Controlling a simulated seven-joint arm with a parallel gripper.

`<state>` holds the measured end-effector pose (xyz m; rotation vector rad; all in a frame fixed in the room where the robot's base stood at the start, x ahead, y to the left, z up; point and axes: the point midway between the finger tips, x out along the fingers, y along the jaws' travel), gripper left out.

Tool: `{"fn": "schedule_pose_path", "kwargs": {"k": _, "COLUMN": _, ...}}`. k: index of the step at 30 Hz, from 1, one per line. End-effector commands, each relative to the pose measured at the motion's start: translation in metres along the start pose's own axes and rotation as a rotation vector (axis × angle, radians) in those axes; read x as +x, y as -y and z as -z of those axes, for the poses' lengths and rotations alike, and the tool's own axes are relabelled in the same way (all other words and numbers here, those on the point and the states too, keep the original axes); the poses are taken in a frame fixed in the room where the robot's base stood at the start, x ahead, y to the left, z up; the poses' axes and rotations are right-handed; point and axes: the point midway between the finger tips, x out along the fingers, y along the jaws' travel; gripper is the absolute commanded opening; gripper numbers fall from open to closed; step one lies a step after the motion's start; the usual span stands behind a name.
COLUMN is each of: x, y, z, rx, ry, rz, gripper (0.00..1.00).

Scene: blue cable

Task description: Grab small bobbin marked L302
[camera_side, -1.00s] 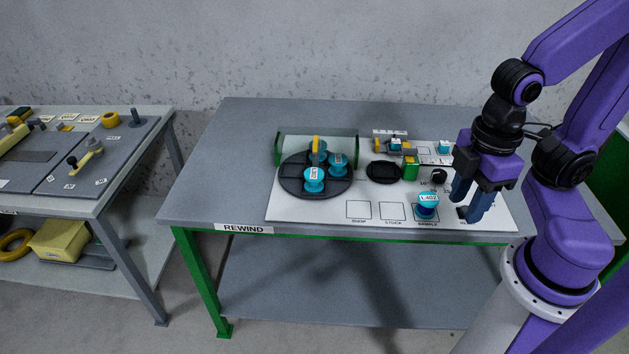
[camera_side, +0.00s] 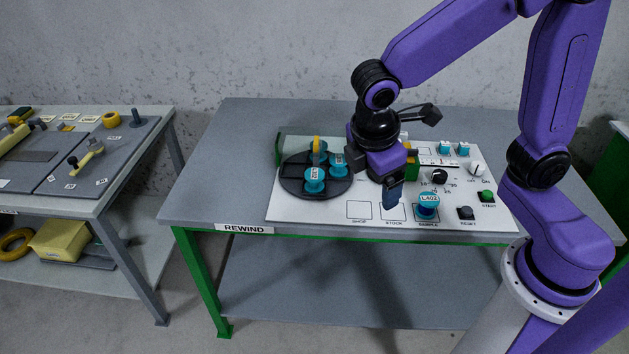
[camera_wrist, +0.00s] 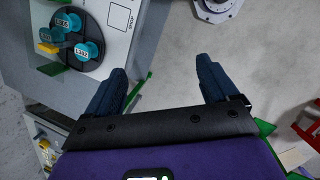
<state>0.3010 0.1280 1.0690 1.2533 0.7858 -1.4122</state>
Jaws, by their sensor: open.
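A round dark turntable (camera_side: 290,186) carries several teal bobbins with white labels. The front bobbin (camera_side: 314,181) also shows in the wrist view (camera_wrist: 88,52), where its small label appears to read L302. A second bobbin (camera_side: 337,164) sits to its right; its label in the wrist view (camera_wrist: 69,21) looks like L305. A yellow part (camera_side: 316,146) stands at the back of the turntable. My gripper (camera_side: 393,197) is above the panel near the STOCK square, right of the turntable. Its fingers (camera_wrist: 162,72) are spread, with nothing between them.
A teal bobbin labelled L402 (camera_side: 427,206) sits on the SAMPLE spot to the right. A black button (camera_side: 466,213), a green button (camera_side: 487,196) and dials lie beyond it. The printed SHOP square (camera_side: 359,209) is empty.

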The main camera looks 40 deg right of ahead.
Motion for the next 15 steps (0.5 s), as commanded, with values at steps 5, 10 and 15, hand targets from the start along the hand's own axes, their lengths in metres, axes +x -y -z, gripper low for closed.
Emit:
{"fn": "schedule_pose_path", "kwargs": {"k": 5, "x": 0.013, "y": -0.050, "z": 0.050, "rx": -0.089, "ry": 0.138, "rz": -0.060, "gripper": 0.87}}
{"fn": "schedule_pose_path", "kwargs": {"k": 10, "x": 0.033, "y": -0.094, "z": 0.090, "rx": -0.167, "ry": 0.272, "rz": -0.108, "gripper": 0.87}}
{"fn": "schedule_pose_path", "kwargs": {"k": 15, "x": 0.059, "y": -0.132, "z": 0.122, "rx": -0.241, "ry": 0.411, "rz": -0.140, "gripper": 0.87}}
